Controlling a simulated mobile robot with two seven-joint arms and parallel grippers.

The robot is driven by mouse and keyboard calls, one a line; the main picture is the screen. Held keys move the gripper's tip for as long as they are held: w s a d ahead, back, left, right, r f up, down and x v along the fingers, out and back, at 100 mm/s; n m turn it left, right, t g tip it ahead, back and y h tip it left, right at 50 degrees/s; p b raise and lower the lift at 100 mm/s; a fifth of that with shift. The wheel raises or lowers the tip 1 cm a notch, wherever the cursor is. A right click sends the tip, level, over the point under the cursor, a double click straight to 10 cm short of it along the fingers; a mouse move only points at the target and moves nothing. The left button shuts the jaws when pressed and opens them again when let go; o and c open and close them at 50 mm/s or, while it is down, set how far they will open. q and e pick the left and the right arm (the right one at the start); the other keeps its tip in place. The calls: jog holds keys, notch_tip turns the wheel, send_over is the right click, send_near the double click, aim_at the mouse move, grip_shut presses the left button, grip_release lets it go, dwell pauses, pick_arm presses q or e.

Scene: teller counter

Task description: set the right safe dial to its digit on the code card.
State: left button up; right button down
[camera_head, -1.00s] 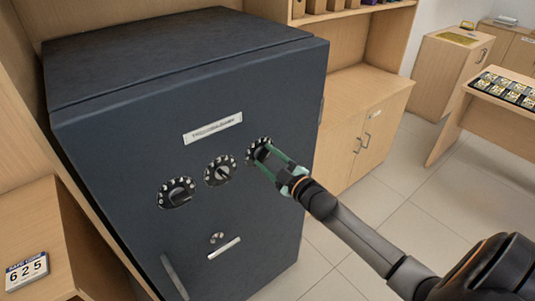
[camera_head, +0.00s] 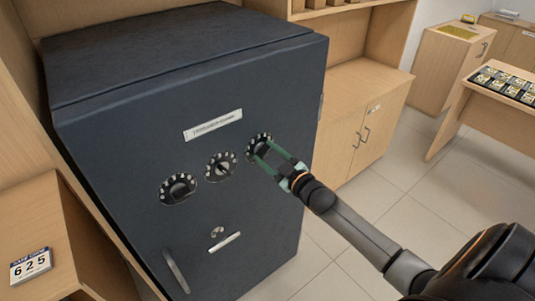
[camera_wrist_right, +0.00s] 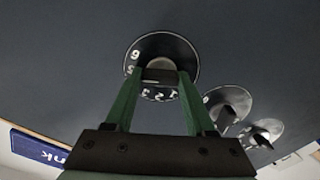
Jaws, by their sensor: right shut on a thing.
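The dark safe (camera_head: 120,190) fills the left and middle of the head view. Its door has a row of three round dials. The right dial (camera_head: 259,139) is partly hidden by my right gripper (camera_head: 270,157). My right gripper is shut on that dial's knob; in the right wrist view its green fingers (camera_wrist_right: 157,88) reach the knob (camera_wrist_right: 158,62) of the dial plate (camera_wrist_right: 141,50). Some white digits show around the plate, but the set digit cannot be read. The middle dial (camera_head: 221,166) and left dial (camera_head: 178,188) are clear. The code card (camera_head: 31,266) reads 6 2 5. My left gripper is out of view.
A label plate (camera_head: 213,125) is above the dials. A small handle bar (camera_head: 225,243) and a long door handle (camera_head: 175,271) are below. A wooden cabinet (camera_head: 360,125) stands right of the safe. The tiled floor (camera_head: 440,190) is open at right.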

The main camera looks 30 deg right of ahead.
jog(key=shift+c, duration=1.2)
grip_release()
jog(key=shift+s, duration=0.1)
jog(key=s+d+b, duration=0.1)
jog(key=s, duration=1.1)
jog(key=shift+s, duration=0.1)
jog(key=s+a+f+m+g, duration=0.2)
jog(key=s+a+f+g, duration=0.2)
jog(key=s+a+f, duration=0.3)
jog(key=s+a+f+m+g, duration=0.2)
jog(key=s+a+f+g, duration=0.3)
jog(key=s+a+f, duration=0.3)
jog(key=a+f, duration=0.4)
jog(key=f, duration=0.2)
jog(key=shift+f+m+y, duration=0.25)
jog(key=shift+m+y, duration=0.15)
